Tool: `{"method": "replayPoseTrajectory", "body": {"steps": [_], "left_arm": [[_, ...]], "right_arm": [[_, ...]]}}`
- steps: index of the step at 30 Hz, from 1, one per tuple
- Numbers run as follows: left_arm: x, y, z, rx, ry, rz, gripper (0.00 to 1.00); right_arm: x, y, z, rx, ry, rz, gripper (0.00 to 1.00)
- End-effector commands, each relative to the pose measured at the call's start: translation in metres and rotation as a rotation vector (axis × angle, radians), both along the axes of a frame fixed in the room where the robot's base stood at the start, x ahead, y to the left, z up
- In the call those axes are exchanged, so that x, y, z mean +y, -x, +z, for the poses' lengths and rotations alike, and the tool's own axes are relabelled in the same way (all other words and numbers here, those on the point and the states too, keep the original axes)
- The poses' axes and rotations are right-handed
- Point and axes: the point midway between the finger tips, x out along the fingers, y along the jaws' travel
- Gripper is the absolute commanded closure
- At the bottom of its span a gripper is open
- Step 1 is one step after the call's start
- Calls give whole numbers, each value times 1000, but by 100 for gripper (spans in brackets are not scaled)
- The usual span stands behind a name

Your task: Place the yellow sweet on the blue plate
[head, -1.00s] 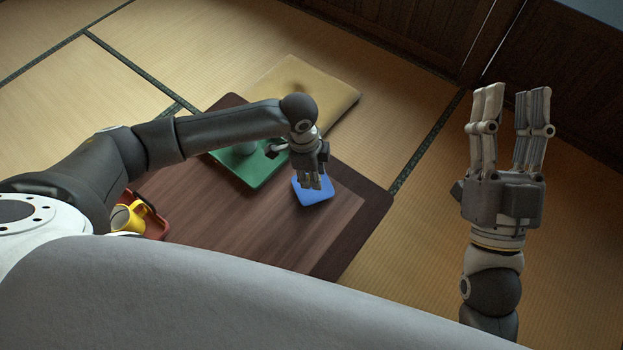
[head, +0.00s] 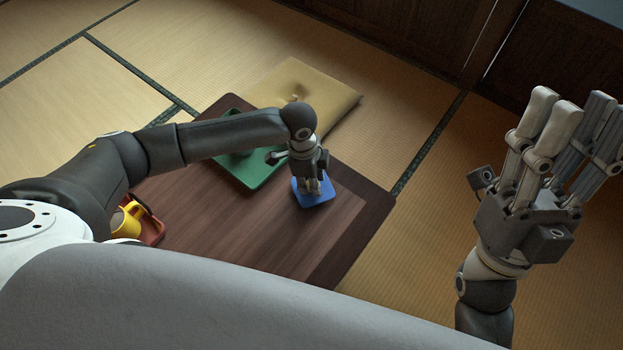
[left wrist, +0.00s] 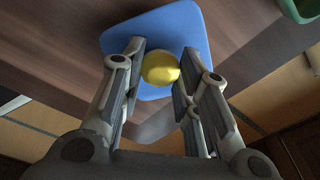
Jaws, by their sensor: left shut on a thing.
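The blue plate (head: 325,191) lies on the dark wooden table (head: 235,225), near its right side. My left gripper (head: 313,190) points down over the plate. In the left wrist view the left gripper's fingers (left wrist: 158,80) are shut on the round yellow sweet (left wrist: 160,68). The blue plate (left wrist: 165,27) shows behind the sweet there; I cannot tell whether the sweet touches it. In the head view the gripper hides the sweet. My right gripper (head: 572,122) is open and empty, raised at the right, away from the table.
A green tray (head: 262,174) lies on the table behind and left of the plate. A red tray (head: 155,230) with a yellow mug (head: 130,220) is at the table's left, partly hidden by my left arm. A tan cushion (head: 325,95) lies beyond the table. The table front is clear.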

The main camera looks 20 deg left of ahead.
Motion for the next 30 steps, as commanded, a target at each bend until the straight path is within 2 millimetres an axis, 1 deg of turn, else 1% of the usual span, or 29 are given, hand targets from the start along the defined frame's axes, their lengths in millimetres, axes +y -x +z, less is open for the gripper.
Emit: {"method": "replayPoseTrajectory", "body": {"steps": [3,4,9,17,22,30], "left_arm": [[0,0,-2,1,0,0,86],[0,0,-3,0,0,0,69],[0,0,-2,0,0,0,49],[0,0,-2,0,0,0,49],[0,0,3,0,0,0,49],[2,0,21,0,1,0,49]], "right_arm": [[0,-2,0,8,3,-1,60],[1,-2,0,12,4,-1,60],[0,-3,-1,13,5,-1,60],[0,-2,0,12,5,-2,60],[0,-1,1,7,2,-1,60],[8,-37,-15,214,66,-11,60]]}}
